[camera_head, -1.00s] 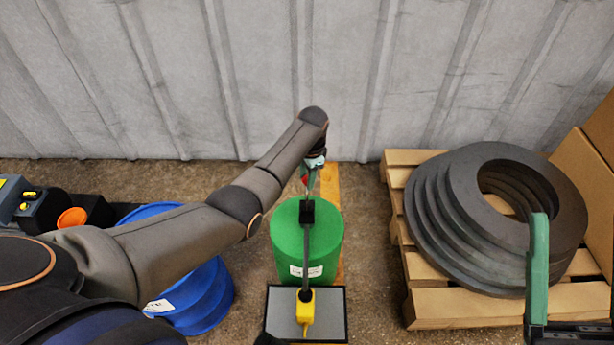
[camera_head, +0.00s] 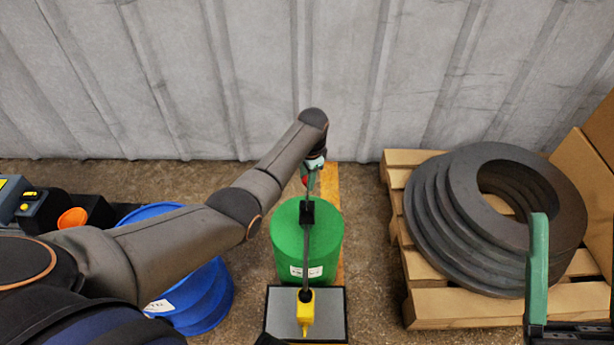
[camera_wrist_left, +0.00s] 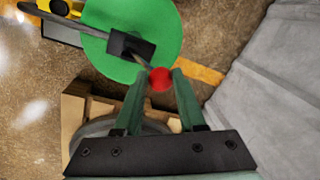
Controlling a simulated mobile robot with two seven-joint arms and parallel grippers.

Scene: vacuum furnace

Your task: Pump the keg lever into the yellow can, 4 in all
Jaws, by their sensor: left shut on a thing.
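The green keg (camera_head: 290,245) stands upright in the middle of the head view, with a dark pump block (camera_head: 307,212) on top. A dark spout (camera_head: 306,265) runs from the block to the yellow can (camera_head: 306,318) on a grey plate. My left gripper (camera_head: 312,170) is beyond the keg, shut on the red knob of the keg lever. In the left wrist view the red knob (camera_wrist_left: 160,79) sits between my two green fingertips. The yellow can (camera_wrist_left: 60,7) is cut by that view's top edge. Part of my right gripper (camera_head: 538,270) shows at lower right, apart from the keg; its jaw opening is unclear.
A blue drum (camera_head: 205,295) stands left of the keg, partly under my left arm. A wooden pallet (camera_head: 460,312) at right bears stacked dark rings (camera_head: 440,215). A corrugated wall (camera_head: 250,80) closes off the back. The floor between keg and pallet is clear.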

